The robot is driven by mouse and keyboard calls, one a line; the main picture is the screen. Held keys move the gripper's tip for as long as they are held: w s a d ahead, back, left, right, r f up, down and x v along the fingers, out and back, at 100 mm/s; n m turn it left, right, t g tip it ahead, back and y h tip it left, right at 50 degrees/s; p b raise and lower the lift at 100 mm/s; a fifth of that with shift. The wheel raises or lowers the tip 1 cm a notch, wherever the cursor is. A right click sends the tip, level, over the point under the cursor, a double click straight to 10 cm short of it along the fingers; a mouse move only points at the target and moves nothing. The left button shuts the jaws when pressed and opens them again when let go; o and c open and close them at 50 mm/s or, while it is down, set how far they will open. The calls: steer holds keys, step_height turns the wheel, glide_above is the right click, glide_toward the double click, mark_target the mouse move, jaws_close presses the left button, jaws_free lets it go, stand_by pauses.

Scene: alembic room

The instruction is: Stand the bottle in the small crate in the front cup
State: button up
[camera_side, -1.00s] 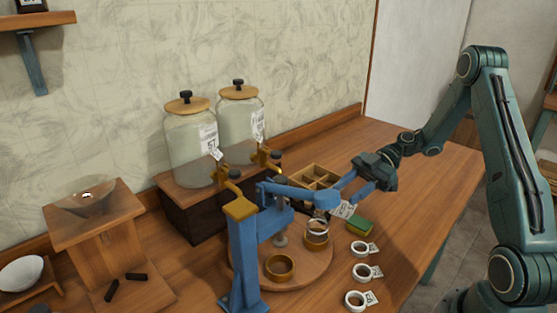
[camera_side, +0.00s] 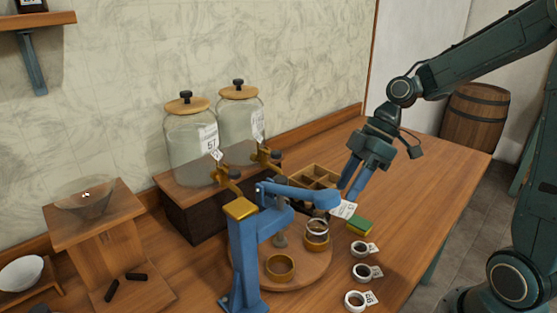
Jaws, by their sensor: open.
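The small wooden crate (camera_side: 322,172) with compartments stands behind the blue lever press. I cannot make out a bottle inside it; the press and my gripper hide part of it. A brass cup (camera_side: 280,268) is at the front of the round wooden base (camera_side: 300,284) and looks empty. A second brass cup (camera_side: 317,243) sits farther right, with a pale glassy ring (camera_side: 318,226) at its top. My gripper (camera_side: 347,187) is open, pointing down at the crate's right side, with its blue fingers apart. I see nothing between them. Whether they touch the crate is unclear.
The blue press (camera_side: 243,255) and its lever (camera_side: 300,193) stand between the camera and the crate. A green-yellow sponge (camera_side: 360,226) lies right of the lever. Several tagged white rings (camera_side: 361,272) line the front right. Two glass jars (camera_side: 192,145) stand behind. The right tabletop is clear.

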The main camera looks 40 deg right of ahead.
steer(key=s+r+m+t+h, duration=0.2)
steer(key=s+r+m+h, duration=0.1)
steer(key=s+m, duration=0.2)
steer(key=s+r+m+t+h, duration=0.1)
steer(key=s+r+m+h, duration=0.2)
steer(key=s, duration=0.6)
steer(key=shift+s+a+r+m+t, duration=0.2)
steer(key=shift+r+m+t, duration=0.3)
steer(key=shift+m, duration=0.4)
